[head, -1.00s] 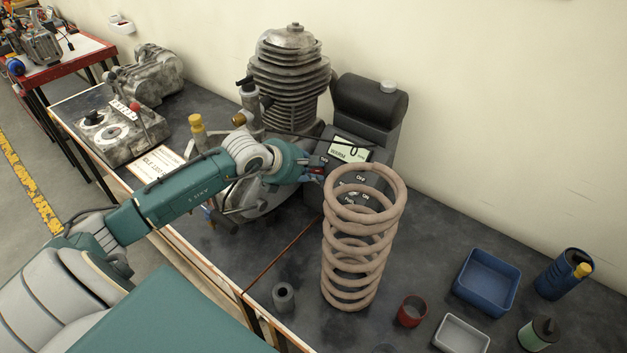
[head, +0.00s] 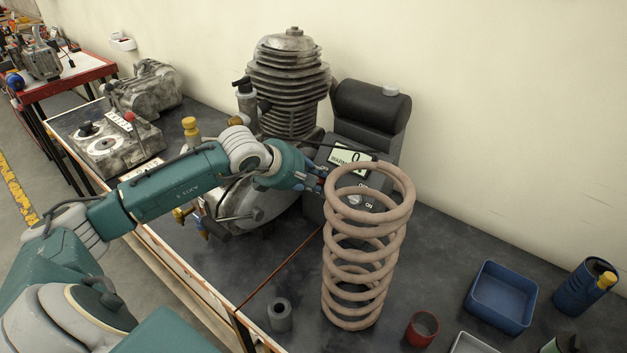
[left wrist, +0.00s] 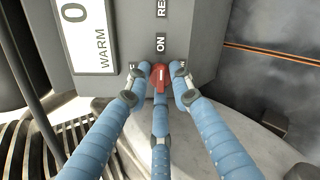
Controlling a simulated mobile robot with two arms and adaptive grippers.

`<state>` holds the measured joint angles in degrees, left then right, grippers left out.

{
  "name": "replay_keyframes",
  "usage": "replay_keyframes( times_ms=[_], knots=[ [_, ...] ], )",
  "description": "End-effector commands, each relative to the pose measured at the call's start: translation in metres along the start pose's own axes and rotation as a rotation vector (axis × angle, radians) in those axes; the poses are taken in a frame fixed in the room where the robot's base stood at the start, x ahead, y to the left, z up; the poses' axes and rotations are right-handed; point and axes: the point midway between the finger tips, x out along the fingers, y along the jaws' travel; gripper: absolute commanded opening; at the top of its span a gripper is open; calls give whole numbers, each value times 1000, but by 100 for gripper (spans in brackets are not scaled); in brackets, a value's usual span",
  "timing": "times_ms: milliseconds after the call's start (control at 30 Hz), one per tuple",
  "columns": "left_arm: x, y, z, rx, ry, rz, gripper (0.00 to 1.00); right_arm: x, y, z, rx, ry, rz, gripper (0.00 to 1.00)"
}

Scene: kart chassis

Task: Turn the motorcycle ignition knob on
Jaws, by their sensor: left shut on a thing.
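The ignition knob (left wrist: 160,77) is red with a white mark and sits on a grey control box (left wrist: 200,40). In the left wrist view, the blue fingers of my left gripper (left wrist: 158,88) are shut around it, one on each side and one below. "ON" is printed just above the knob in that view. In the head view, my left gripper (head: 318,180) reaches the left side of the control box (head: 383,140), and the knob is hidden there. The box's display (head: 350,157) shows 0. My right gripper is not in view.
A tall coil spring (head: 345,245) stands close to the gripper and covers part of the box. A finned engine (head: 290,80) is behind my arm. Blue tray (head: 502,322), red cup (head: 421,328) and grey cylinder (head: 280,314) stand on the dark bench.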

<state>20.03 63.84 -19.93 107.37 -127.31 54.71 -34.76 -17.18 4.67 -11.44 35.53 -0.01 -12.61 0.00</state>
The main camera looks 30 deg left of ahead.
Motion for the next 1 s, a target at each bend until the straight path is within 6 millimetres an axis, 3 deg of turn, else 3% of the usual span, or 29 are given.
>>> replay_keyframes(
  times_ms=[233, 267, 333, 733, 1000],
  knots=[
    [2, -5, -5, 0, 13, -13, 0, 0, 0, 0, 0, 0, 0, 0],
    [2, -5, -5, 0, 13, -13, 28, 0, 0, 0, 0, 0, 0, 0],
    [2, -5, -5, -1, 12, -12, 41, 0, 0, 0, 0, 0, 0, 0],
    [-7, -1, -4, 0, 7, -4, 41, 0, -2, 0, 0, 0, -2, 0],
    [-53, -2, -6, 5, 14, -4, 41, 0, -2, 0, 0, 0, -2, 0]
  ],
)
